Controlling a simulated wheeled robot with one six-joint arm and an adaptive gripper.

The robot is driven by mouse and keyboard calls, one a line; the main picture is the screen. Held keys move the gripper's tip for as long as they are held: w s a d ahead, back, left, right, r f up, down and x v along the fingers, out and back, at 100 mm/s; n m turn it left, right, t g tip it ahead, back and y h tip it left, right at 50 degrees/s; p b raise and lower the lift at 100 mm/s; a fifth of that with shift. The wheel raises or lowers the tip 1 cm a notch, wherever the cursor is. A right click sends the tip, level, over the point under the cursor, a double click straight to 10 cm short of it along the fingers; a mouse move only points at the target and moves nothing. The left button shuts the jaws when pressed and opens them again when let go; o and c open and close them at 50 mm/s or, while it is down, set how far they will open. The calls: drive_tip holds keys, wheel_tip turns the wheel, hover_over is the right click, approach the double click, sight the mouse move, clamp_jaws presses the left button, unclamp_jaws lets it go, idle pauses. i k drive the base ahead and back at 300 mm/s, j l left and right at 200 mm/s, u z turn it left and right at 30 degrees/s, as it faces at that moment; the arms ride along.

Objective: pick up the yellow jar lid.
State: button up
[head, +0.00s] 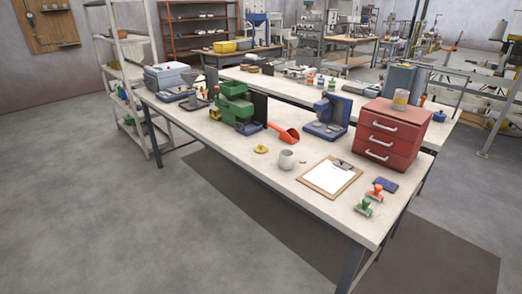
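A small, round, low yellow object that looks like the jar lid (261,149) lies flat on the long pale workbench (225,148), near its front edge. A grey-white mug or jar (286,159) stands just to its right, apart from it. Another small yellow item (215,114) sits further left by the green machine; it is too small to identify. My gripper is not in view.
Behind the lid are a green machine (235,104), a red-orange scoop (284,133) and a blue device (327,117). A clipboard (330,176), stamps (363,207) and red drawers (389,133) stand to the right. Floor (150,220) before the bench is clear.

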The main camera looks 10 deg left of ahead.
sight(260, 149)
drive_tip(key=i+l+u, duration=0.2)
drive_tip(key=u, duration=0.15)
drive_tip(key=i+l+u, duration=0.35)
drive_tip(key=k+j, duration=0.05)
drive_tip(key=j, duration=0.05)
